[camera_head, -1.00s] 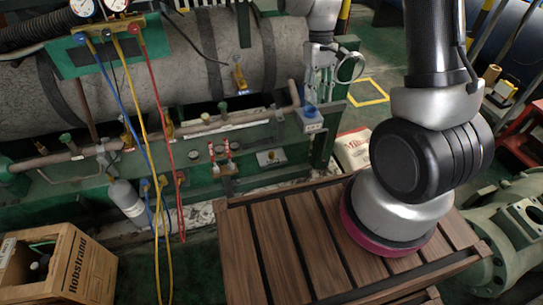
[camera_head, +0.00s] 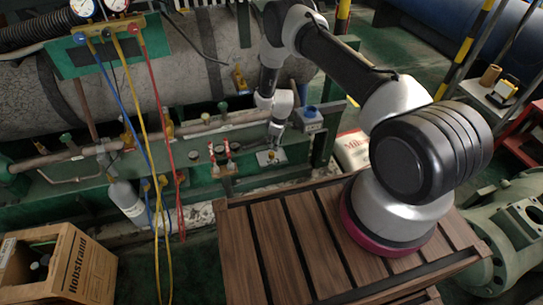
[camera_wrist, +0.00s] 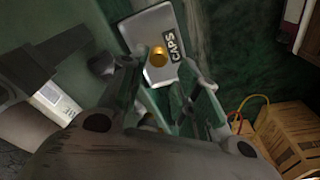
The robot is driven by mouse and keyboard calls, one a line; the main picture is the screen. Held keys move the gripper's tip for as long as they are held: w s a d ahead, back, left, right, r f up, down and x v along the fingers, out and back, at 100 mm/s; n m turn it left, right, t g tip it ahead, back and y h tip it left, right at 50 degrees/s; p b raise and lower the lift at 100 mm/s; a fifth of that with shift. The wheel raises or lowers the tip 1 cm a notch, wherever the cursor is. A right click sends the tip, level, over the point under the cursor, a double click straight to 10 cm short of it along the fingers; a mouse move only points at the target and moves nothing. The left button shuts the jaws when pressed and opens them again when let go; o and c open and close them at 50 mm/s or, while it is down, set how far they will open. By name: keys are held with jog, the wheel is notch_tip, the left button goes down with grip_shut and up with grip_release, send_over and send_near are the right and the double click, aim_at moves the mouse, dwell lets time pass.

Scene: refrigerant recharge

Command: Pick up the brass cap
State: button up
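The brass cap (camera_wrist: 158,56) is a small round gold piece on a pale plate labelled CAPS (camera_wrist: 148,27) in the wrist view. In the head view the plate (camera_head: 264,161) sits on the green frame, with the cap (camera_head: 271,154) a tiny spot on it. My gripper (camera_wrist: 162,74) is open, its two fingers spread apart on either side of the cap's line in the wrist view. In the head view my gripper (camera_head: 274,140) points down just above the plate. The cap appears free of the fingers; the exact height gap cannot be told.
Yellow, blue and red hoses hang from the gauge manifold (camera_head: 108,45) at left.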

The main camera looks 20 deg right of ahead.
aim_at(272, 153)
jog(key=shift+w+f+n, duration=0.15)
jog(key=shift+f+n, duration=0.15)
jog(key=shift+f, duration=0.05)
jog(key=f, duration=0.4)
jog(key=a+f, duration=0.1)
jog(key=f, duration=0.2)
jog(key=shift+w+a, duration=0.1)
jog(key=shift+w, duration=0.15)
jog(key=shift+r, duration=0.1)
jog(key=c, duration=0.7)
